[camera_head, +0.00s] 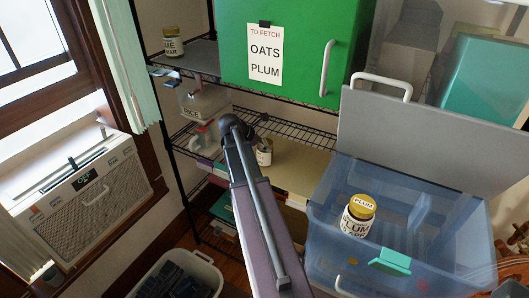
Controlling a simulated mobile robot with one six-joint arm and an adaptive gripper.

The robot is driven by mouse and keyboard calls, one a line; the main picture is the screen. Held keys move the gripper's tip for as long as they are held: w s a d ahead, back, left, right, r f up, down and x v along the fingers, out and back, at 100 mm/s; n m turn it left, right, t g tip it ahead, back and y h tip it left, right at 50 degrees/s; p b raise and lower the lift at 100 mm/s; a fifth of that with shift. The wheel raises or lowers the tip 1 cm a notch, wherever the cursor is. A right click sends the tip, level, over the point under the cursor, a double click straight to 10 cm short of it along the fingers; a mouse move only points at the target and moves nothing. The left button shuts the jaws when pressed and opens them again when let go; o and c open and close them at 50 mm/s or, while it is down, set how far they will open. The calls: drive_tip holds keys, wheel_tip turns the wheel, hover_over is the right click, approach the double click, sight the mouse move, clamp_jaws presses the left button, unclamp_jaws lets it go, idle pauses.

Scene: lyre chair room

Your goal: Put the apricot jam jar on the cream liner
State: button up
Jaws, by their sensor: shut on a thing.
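My gripper (258,138) is mostly hidden behind the end of my arm, at the middle shelf of the wire rack. It is shut on a small jar (264,155) with a pale label, which is partly covered. The label is too small to read, so I cannot tell from it whether this is the apricot jam jar. The cream liner (300,168) covers part of the middle shelf. The jar is over or on the liner's left part; I cannot tell whether its base touches.
A gold-lidded plum jar (358,216) is in the clear blue bin (440,245) at right, its grey lid (430,140) raised behind. Another jar (172,48) and a rice container (203,103) stand on the left shelves. A green box (290,40) bears a note (265,55).

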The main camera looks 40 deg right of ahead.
drive_tip(key=shift+f+b, duration=0.75)
drive_tip(key=shift+f, duration=0.35)
drive_tip(key=shift+f, duration=0.1)
drive_tip(key=o, duration=1.1)
drive_tip(key=shift+w+a+r+p, duration=0.1)
drive_tip(key=shift+a+r+p, duration=0.25)
drive_tip(key=shift+r+p, duration=0.2)
drive_tip(key=p+v, duration=0.7)
drive_tip(key=v, duration=0.4)
drive_tip(key=shift+a+f, duration=0.1)
